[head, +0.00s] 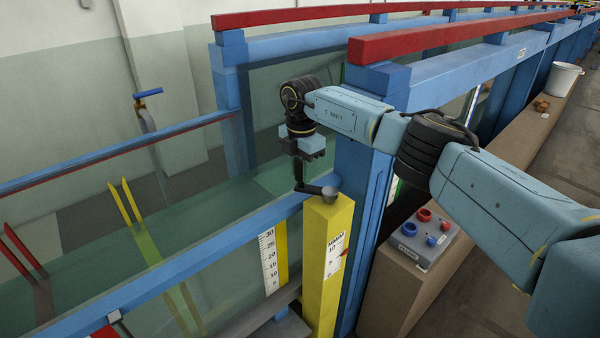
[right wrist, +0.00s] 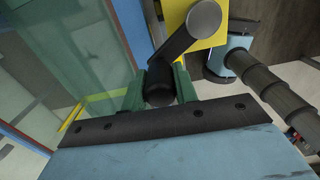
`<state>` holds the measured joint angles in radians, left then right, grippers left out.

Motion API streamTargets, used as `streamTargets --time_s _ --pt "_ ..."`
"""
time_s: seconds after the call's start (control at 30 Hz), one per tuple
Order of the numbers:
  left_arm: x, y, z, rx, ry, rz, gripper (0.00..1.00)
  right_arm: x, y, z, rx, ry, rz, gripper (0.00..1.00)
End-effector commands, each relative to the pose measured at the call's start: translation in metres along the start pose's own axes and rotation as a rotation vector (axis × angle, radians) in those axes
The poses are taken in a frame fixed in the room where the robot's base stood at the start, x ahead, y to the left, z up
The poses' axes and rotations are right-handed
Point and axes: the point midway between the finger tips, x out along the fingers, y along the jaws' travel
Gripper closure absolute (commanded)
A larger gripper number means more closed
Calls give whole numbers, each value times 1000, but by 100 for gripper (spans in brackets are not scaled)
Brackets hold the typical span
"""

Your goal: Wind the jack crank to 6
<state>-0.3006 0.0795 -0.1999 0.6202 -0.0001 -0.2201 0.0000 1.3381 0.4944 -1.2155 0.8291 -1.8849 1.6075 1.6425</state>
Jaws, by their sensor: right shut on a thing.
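The jack crank (head: 318,190) is a dark arm with a round hub on top of a yellow post (head: 322,260). In the head view its arm points left from the hub, with an upright handle at the end. My right gripper (head: 299,178) comes down from above and is shut on that handle. In the right wrist view the green fingers (right wrist: 160,88) stand on both sides of the dark handle, and the crank arm (right wrist: 187,38) runs up to the hub over the yellow post. The post has a white scale with a red pointer; its reading is too small to tell. My left gripper is not in view.
The blue flume rail (head: 180,265) and glass wall run left of the post. A blue upright stands close behind it. A grey control box (head: 422,238) with red and blue knobs sits on the ledge at right. A white bucket (head: 563,78) is farther back.

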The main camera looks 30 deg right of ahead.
Motion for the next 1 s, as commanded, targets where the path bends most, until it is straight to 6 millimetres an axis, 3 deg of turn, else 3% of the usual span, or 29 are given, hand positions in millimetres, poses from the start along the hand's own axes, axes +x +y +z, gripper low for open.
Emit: streamTargets --time_s 0.5,1.0 --pt "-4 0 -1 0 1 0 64 -3 12 30 423 0 4 100" --pt "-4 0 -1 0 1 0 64 -2 13 41 566 -1 4 100"
